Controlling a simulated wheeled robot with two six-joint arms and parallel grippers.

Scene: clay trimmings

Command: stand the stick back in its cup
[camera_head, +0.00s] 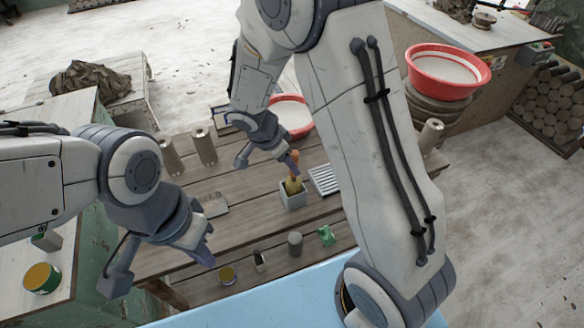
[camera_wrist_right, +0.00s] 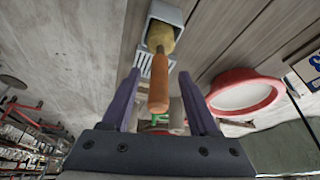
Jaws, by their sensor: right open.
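The stick, with an orange handle (camera_head: 295,160) and a yellowish sponge-like head, is at the small grey square cup (camera_head: 292,200) on the slatted table. In the right wrist view the head (camera_wrist_right: 160,36) overlaps the mouth of the cup (camera_wrist_right: 166,12), and the handle (camera_wrist_right: 159,82) points toward me. How deep the head sits is hidden. My right gripper (camera_wrist_right: 160,100) is open, with one finger on each side of the handle's end and gaps between. My left gripper (camera_head: 206,244) appears open and empty over the table's front left.
A white ribbed rack (camera_head: 325,180) lies right of the cup. A grey cylinder (camera_head: 295,243) and a green object (camera_head: 326,235) stand in front. Clay cylinders (camera_head: 203,145) stand at the back left, and a red-rimmed basin (camera_head: 291,117) is behind my right gripper.

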